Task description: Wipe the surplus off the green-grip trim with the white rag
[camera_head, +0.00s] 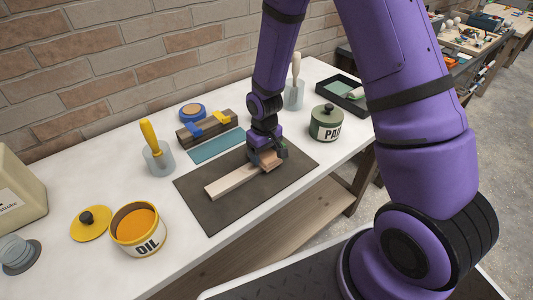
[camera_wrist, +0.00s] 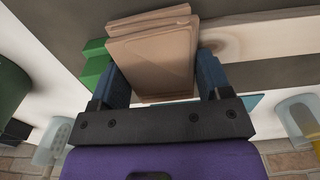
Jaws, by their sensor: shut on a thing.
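The trim is a pale wooden strip (camera_head: 230,182) lying on a dark mat (camera_head: 208,212). Its green grip (camera_wrist: 95,62) shows in the wrist view, just beside my gripper, at the end away from the bare wood (camera_wrist: 280,38). My gripper (camera_head: 266,152) is shut on a folded rag (camera_wrist: 152,58), which looks pale tan rather than white here. The rag is over the trim near its grip end; I cannot tell for certain whether it touches the wood. A darker, wet-looking patch shows on the wood beside the rag. The wood under the rag is hidden.
An open oil can (camera_head: 137,236) and yellow lid (camera_head: 90,224) stand front left. A brush jar (camera_head: 159,160), taped wooden block (camera_head: 207,128) and teal strip (camera_head: 216,145) lie behind the mat. A green paint can (camera_head: 326,123) and black tray (camera_head: 345,98) are at right.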

